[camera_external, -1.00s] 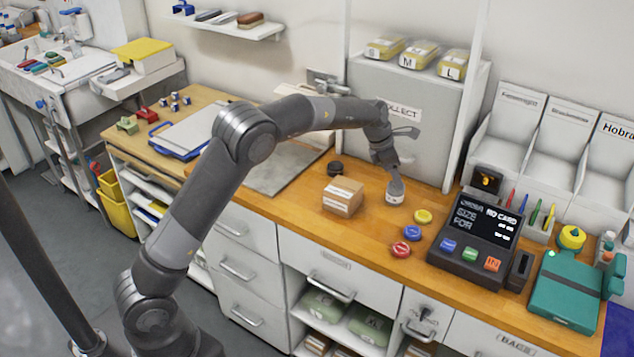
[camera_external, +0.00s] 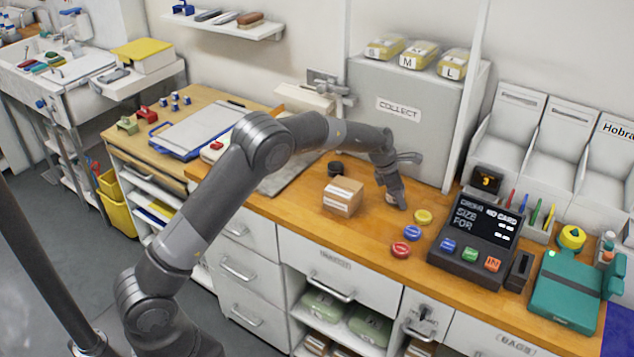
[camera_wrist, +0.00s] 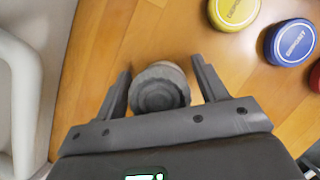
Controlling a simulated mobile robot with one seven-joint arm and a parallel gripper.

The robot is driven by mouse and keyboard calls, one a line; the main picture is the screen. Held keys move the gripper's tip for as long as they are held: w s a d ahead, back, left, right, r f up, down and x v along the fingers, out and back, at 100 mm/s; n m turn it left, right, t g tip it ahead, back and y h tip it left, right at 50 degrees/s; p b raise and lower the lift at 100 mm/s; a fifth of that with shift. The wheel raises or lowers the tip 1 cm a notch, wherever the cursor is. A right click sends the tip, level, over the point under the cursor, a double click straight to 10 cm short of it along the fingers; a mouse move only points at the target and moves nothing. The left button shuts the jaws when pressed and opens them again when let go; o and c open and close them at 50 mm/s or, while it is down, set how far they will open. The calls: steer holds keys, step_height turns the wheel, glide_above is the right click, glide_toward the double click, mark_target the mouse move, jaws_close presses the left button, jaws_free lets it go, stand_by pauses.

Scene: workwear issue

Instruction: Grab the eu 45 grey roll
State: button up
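The grey roll (camera_wrist: 158,88) is a round, ridged piece between my gripper's fingers in the wrist view. In the external view only a small pale part of the roll (camera_external: 390,198) shows behind the fingers, on the wooden counter. No size marking on it can be read. My gripper (camera_wrist: 163,85) is open and pointed down, with one finger on each side of the roll and narrow gaps visible. In the external view my gripper (camera_external: 397,201) is low, close to the counter.
A dark terminal (camera_external: 475,240) stands on the right. The COLLECT cabinet (camera_external: 400,125) is behind.

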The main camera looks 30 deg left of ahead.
steer(key=c, duration=0.8)
steer(key=shift+r, duration=0.1)
steer(key=shift+c, duration=0.4)
